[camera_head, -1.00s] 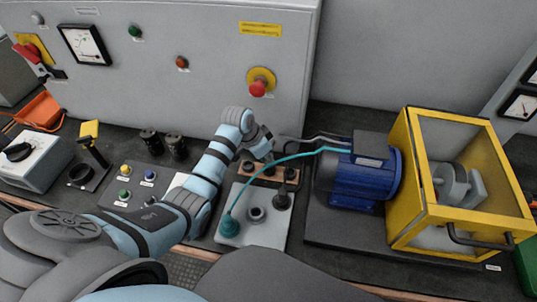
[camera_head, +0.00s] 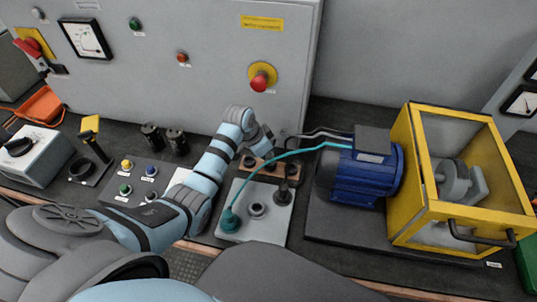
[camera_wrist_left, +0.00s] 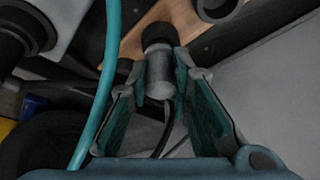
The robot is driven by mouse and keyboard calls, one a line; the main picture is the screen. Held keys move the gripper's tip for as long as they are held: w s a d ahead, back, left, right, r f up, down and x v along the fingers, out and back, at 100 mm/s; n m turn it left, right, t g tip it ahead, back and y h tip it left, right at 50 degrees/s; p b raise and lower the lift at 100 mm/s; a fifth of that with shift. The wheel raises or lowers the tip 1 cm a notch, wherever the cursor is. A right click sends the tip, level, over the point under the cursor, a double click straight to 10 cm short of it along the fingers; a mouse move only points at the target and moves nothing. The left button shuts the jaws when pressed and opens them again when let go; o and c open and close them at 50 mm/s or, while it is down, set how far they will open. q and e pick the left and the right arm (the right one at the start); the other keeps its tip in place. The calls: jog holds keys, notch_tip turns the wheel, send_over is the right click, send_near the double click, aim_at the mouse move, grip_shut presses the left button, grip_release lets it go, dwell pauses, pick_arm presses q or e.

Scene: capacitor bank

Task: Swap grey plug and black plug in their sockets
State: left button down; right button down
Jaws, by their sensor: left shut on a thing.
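The grey plate (camera_head: 242,232) stands in the middle of the bench, with an empty-looking round socket (camera_head: 257,210). A black plug (camera_head: 283,193) stands upright at its right side. A teal plug (camera_head: 230,219) with a teal cable sits at its left front. My left gripper (camera_wrist_left: 160,85) is shut on a grey plug (camera_wrist_left: 159,83), a grey cylinder with a black end, by the wooden holder (camera_wrist_left: 140,35). In the head view the fingertips and the grey plug are mostly hidden at the holder. My right gripper is not in view.
The teal cable (camera_wrist_left: 103,95) passes close to the left gripper and runs to the blue motor (camera_head: 362,180). A yellow guarded box (camera_head: 405,185) stands at right. The grey cabinet (camera_head: 205,70) closes off the back. A button panel (camera_head: 133,190) lies at left.

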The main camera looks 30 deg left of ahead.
pick_arm(q)
jog(key=shift+f+b, duration=0.3)
jog(key=shift+f, duration=0.4)
jog(key=c, duration=1.4)
grip_release()
jog(key=shift+o, duration=0.2)
jog(key=shift+s+r, duration=0.1)
jog(key=shift+r, duration=0.15)
jog(key=v, duration=1.1)
jog(key=shift+r, duration=0.25)
jog(key=shift+s+a, duration=0.1)
jog(key=shift+s, duration=0.05)
